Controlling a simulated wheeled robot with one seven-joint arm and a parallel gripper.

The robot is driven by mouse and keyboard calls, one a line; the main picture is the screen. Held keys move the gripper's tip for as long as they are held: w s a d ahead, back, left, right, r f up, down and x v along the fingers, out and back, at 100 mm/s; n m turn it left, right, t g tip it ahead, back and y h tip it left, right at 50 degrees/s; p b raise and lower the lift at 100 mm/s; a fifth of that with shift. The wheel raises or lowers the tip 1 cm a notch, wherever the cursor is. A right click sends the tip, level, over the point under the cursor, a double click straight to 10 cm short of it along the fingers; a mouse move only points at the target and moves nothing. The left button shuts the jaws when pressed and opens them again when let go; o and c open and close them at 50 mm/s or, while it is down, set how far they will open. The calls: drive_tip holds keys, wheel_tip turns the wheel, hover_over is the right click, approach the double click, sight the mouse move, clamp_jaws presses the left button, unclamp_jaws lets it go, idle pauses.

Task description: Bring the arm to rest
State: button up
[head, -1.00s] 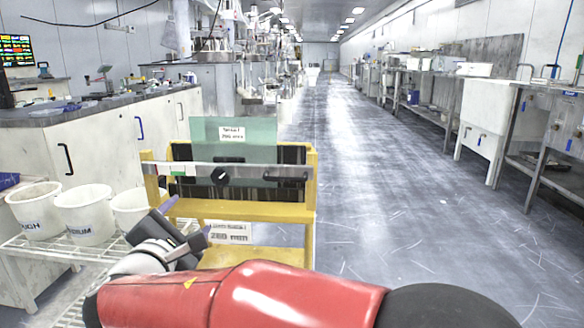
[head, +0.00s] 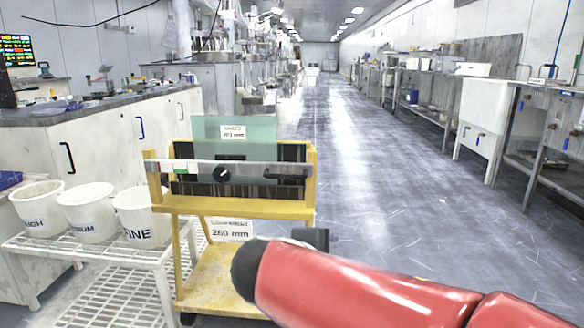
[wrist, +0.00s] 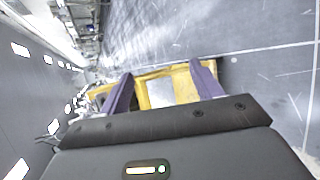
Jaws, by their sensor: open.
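My red arm (head: 350,285) reaches in from the lower right of the head view, in front of the lower right part of a yellow stand. The head view hides my fingertips behind the arm. The wrist view shows my gripper (wrist: 165,88) with two purple fingers spread wide apart and nothing between them. Beyond the fingers, the yellow stand (wrist: 180,75) shows sideways and apart from them.
The yellow stand (head: 312,190) holds a greenish plate (head: 262,132) behind a metal bar. Three white buckets (head: 90,212) stand on a white wire rack (head: 120,250) at left. A white cabinet (head: 100,150) stands behind. The aisle floor (head: 390,190) at right is clear.

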drive_tip(key=s+d+f+m+g+y, duration=0.25)
drive_tip(key=s+d+f+m, duration=0.2)
drive_tip(key=s+m, duration=0.3)
drive_tip(key=s+d+f+m+g+y, duration=0.2)
drive_tip(key=s+d+f+m+y, duration=0.25)
drive_tip(key=s+m, duration=0.35)
wheel_tip(320, 180, up, 14)
drive_tip(key=s+p, duration=0.1)
drive_tip(key=p, duration=1.2)
drive_tip(key=shift+s+f+n+h, duration=0.15)
drive_tip(key=shift+f+n+h, duration=0.15)
drive_tip(key=shift+n, duration=0.15)
drive_tip(key=shift+c, duration=0.2)
